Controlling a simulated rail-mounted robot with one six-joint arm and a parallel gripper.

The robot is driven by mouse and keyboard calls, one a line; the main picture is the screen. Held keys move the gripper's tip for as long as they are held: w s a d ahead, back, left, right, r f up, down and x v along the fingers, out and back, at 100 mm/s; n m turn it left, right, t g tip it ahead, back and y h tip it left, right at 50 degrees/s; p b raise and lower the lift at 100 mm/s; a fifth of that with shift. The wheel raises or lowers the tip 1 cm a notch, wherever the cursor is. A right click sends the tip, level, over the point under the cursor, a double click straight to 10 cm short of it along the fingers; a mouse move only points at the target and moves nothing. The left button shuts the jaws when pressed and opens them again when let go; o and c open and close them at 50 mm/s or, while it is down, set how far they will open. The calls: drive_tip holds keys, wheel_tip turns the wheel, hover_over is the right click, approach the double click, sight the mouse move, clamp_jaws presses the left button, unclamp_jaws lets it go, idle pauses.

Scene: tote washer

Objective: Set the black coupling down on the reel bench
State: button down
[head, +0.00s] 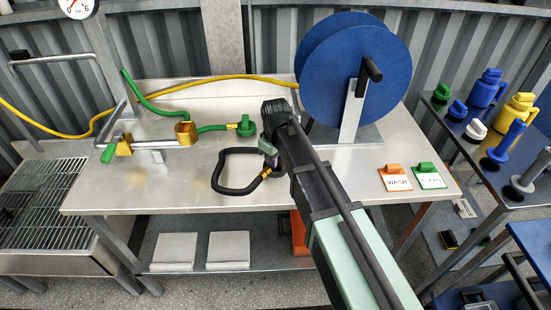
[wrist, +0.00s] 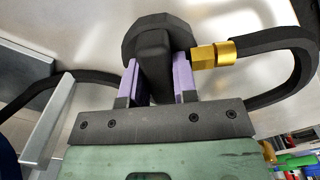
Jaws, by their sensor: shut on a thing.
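The black coupling (wrist: 155,45) is between the two purple fingers of my gripper (wrist: 156,82) in the wrist view. A brass fitting (wrist: 212,54) joins its side to a black hose (wrist: 290,70). In the head view my gripper (head: 269,150) is over the middle of the steel reel bench (head: 120,195), left of the blue reel. There the coupling is mostly hidden by the gripper and arm. The black hose (head: 216,175) loops left from the brass fitting (head: 265,173). I cannot tell whether the coupling touches the bench top.
The blue reel (head: 355,70) stands at the bench's back right. A green coupling (head: 245,125) on a green hose and a brass-fitted pipe (head: 165,142) are left. Orange and green tags (head: 395,180) lie front right. The bench's front left is clear.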

drive_tip(key=shift+f+b, duration=0.5)
drive_tip(key=shift+f, duration=0.1)
drive_tip(key=shift+f, duration=0.2)
unclamp_jaws()
idle(0.5)
drive_tip(key=shift+r, duration=0.1)
drive_tip(key=shift+r+p, duration=4.45)
drive_tip(key=shift+r, duration=0.1)
drive_tip(key=shift+f, duration=0.1)
